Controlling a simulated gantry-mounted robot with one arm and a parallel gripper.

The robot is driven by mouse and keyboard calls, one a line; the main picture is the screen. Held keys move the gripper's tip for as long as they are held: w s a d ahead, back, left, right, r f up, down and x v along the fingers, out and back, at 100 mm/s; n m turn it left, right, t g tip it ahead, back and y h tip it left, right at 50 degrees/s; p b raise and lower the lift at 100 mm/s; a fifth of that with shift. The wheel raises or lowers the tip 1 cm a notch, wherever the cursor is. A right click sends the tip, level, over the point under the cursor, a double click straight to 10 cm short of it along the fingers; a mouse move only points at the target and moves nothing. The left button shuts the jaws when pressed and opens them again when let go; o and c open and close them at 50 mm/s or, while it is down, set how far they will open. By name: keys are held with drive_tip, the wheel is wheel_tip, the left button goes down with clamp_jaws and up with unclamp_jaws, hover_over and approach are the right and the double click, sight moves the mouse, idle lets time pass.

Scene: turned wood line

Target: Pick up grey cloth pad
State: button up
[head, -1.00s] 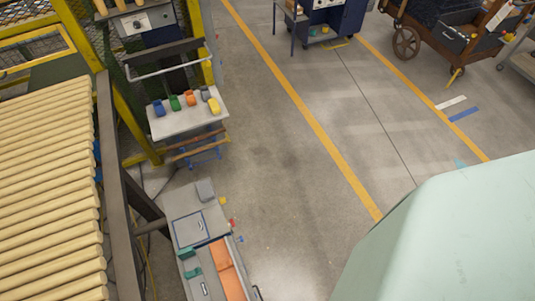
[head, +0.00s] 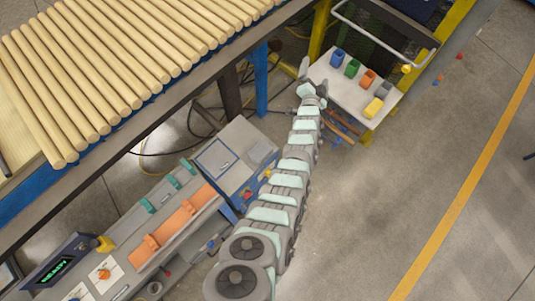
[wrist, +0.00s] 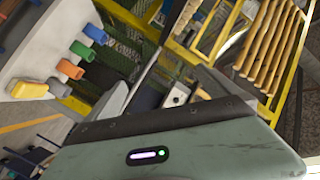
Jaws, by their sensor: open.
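My gripper (head: 313,78) is at the far end of my outstretched arm, by the left edge of the white shelf, well away from the pad. Its jaws are open, and I see nothing held between them.
The white shelf (head: 335,95) carries blue, green, orange, grey and yellow containers, also visible in the wrist view. The workbench (head: 130,235) has orange and green fittings. A conveyor of wooden rods (head: 110,60) lies left. Open floor lies right.

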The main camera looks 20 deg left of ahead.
wheel_tip(320, 180, down, 6)
drive_tip(key=w+r+m+g+h+b, duration=0.1)
drive_tip(key=w+m+g+h+b, duration=0.1)
drive_tip(key=m+g, duration=0.15)
drive_tip(key=m+g+b, duration=0.5)
drive_tip(key=m+g, duration=0.7)
drive_tip(key=g, duration=0.1)
hover_over(260, 151)
drive_tip(key=shift+h, duration=0.3)
wheel_tip(260, 151, down, 12)
drive_tip(key=shift+s+a+r, duration=0.1)
drive_tip(key=shift+s+a, duration=0.05)
drive_tip(key=shift+f, duration=0.7)
drive_tip(key=f, duration=0.3)
drive_tip(key=shift+d+f, duration=0.25)
drive_tip(key=shift+f, duration=0.1)
drive_tip(key=shift+a+f, duration=0.15)
drive_tip(key=shift+f, duration=0.4)
drive_tip(key=shift+c, duration=0.6)
